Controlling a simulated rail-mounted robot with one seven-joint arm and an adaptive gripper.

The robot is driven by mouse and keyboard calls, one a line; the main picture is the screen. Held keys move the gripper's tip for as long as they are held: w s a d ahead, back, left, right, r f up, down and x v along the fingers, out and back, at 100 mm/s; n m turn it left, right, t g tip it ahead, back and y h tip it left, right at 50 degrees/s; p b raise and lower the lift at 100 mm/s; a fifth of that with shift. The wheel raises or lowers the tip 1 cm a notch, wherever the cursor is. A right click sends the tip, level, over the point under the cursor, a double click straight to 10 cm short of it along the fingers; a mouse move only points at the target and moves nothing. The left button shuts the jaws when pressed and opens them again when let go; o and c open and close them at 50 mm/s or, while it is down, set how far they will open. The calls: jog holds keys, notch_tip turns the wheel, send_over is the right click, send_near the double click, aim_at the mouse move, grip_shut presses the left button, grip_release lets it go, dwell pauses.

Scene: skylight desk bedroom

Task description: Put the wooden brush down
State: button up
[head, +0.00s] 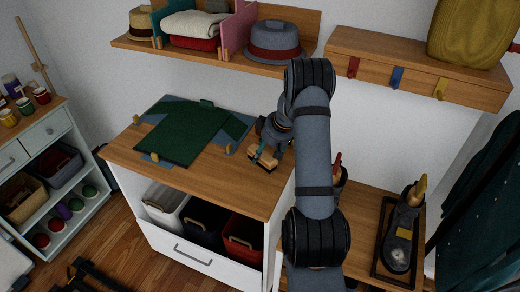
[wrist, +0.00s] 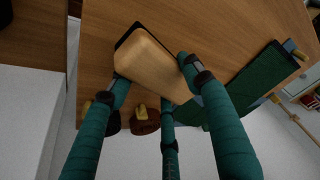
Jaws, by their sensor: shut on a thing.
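The wooden brush shows in the wrist view (wrist: 158,66) as a pale, rounded wooden block with a dark edge along its far left side. It is also small in the head view (head: 264,161), near the right part of the wooden tabletop (head: 225,187). My gripper (head: 268,150) has teal fingers shut around the brush, with fingertips on its sides in the wrist view (wrist: 153,76). The brush is over the tabletop close to its front edge. I cannot tell whether its underside touches the surface.
A dark green folded cloth (head: 190,132) lies on a board left of my gripper. Open bins (head: 205,218) stand below the tabletop. A shelf with a grey hat (head: 273,45) hangs above. A shoe (head: 401,240) sits in a tray at right. The tabletop's front strip is clear.

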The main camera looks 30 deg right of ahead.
aim_at(260, 158)
jog(key=shift+w+a+p, duration=0.2)
jog(key=shift+w+p, duration=0.1)
jog(key=shift+w, duration=0.2)
jog(key=shift+w+a+p, duration=0.15)
jog(key=shift+w+p, duration=0.15)
jog(key=shift+w, duration=0.15)
notch_tip(260, 158, down, 3)
jog(key=shift+f+p, duration=0.2)
jog(key=shift+p, duration=0.2)
jog(key=shift+f+b, duration=0.25)
jog(key=shift+b, duration=0.1)
jog(key=o, duration=1)
jog(key=shift+r, duration=0.1)
